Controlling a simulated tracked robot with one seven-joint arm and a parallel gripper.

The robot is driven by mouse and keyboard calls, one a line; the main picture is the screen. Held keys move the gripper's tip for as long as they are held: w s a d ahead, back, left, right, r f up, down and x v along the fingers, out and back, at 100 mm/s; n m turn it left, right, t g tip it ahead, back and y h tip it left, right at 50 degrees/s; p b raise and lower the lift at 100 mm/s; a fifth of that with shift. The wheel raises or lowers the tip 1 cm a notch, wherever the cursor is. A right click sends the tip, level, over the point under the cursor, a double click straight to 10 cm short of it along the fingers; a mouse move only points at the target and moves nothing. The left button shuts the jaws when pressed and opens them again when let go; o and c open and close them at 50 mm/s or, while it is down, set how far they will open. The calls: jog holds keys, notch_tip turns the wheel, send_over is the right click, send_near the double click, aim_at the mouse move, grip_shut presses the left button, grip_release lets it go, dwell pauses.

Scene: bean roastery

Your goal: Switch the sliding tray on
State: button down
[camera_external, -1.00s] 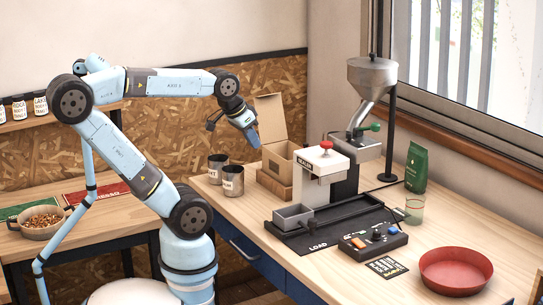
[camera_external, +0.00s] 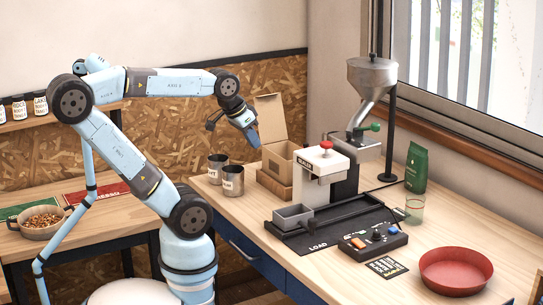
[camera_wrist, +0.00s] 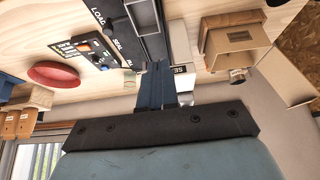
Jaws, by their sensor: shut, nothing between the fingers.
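The sliding tray (camera_external: 293,217) is a small grey open box at the LOAD end of a black rail base (camera_external: 325,238) under the white sealing machine (camera_external: 322,160). A black control box (camera_external: 373,242) beside the base carries an orange switch, a blue knob and a small red button. In the wrist view the control box (camera_wrist: 96,49) lies left of the base (camera_wrist: 118,22). My gripper (camera_external: 256,143) is shut and empty, high above the bench near the open cardboard box, apart from the tray and control box. Its blue fingers (camera_wrist: 158,66) also show in the wrist view.
The open cardboard box (camera_external: 276,160) and two metal cups (camera_external: 232,181) stand left of the machine. A red bowl (camera_external: 456,270), a green bag (camera_external: 416,168) and a glass (camera_external: 414,208) are on the right. A hopper (camera_external: 372,76) rises behind. A label card (camera_external: 386,266) lies by the control box.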

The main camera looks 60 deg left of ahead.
jog(key=s+d+f+n+t+y, duration=0.2)
jog(key=d+f+n+t+y, duration=0.2)
jog(key=d+f+n+y, duration=1)
jog(key=d+f+n, duration=0.9)
jog(key=d+n, duration=0.3)
jog(key=n, duration=0.2)
jog(key=shift+f+t, duration=0.35)
jog(key=shift+t, duration=0.05)
jog(key=shift+a, duration=0.15)
